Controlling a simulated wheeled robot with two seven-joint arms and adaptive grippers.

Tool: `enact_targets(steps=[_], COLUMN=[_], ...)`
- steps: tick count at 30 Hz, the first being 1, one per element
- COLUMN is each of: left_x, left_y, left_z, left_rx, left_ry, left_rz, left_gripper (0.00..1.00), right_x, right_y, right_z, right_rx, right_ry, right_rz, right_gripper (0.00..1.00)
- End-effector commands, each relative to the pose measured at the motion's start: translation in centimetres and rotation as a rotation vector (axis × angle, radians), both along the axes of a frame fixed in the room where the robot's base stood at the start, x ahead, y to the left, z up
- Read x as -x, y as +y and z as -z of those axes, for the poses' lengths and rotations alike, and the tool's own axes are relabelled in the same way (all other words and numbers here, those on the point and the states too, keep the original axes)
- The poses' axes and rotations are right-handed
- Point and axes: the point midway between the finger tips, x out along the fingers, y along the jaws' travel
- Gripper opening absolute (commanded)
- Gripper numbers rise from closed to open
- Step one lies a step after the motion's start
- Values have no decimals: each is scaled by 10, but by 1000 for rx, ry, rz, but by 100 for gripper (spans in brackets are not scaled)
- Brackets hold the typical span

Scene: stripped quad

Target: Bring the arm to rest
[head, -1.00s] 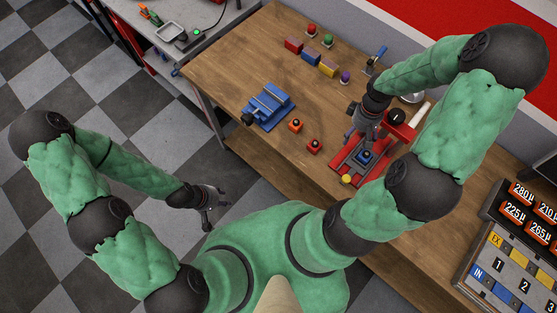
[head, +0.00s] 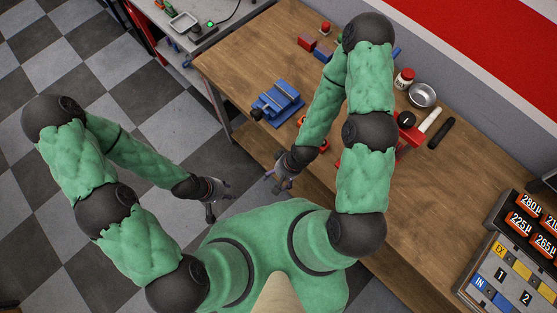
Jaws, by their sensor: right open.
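My right arm is folded across the wooden workbench, its gripper (head: 277,181) held just off the bench's near edge, close to my body. The right gripper is open and holds nothing that I can see. My left gripper (head: 217,198) hangs over the checkered floor at the left of my body, away from the bench. Its fingers are small and dark in this view, and I cannot tell whether they are open or shut. My right arm hides much of the red press (head: 408,142) and part of the bench top.
A blue vise (head: 277,102) sits on the wooden bench (head: 235,62) at the left. A red block (head: 307,41), a metal bowl (head: 422,95), a red-capped jar (head: 404,78) and a black bar (head: 441,133) lie further back. A numbered panel (head: 500,275) stands at the lower right. Floor at the left is clear.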

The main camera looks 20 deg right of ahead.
Motion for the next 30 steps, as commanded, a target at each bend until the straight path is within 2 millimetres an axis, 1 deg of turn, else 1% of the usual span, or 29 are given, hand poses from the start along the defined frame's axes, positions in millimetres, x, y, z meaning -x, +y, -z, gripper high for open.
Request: enact_targets(steps=[8,11,14,17,20,30], left_x=[0,0,0,0,0,0], left_y=[0,0,0,0,0,0], left_z=[1,5,16,34,56,138], left_rx=[0,0,0,0,0,0], left_ry=[0,0,0,0,0,0], left_rz=[0,0,0,0,0,0], left_gripper=[40,40,40,40,40,40], right_x=[0,0,0,-1,0,0], right_y=[0,0,0,0,0,0], right_z=[1,5,16,34,56,137], right_rx=[0,0,0,0,0,0], right_ry=[-1,-1,-1,-1,0,0], right_rz=[0,0,0,-1,-1,-1], right_gripper=[75,75,75,75,75,75])
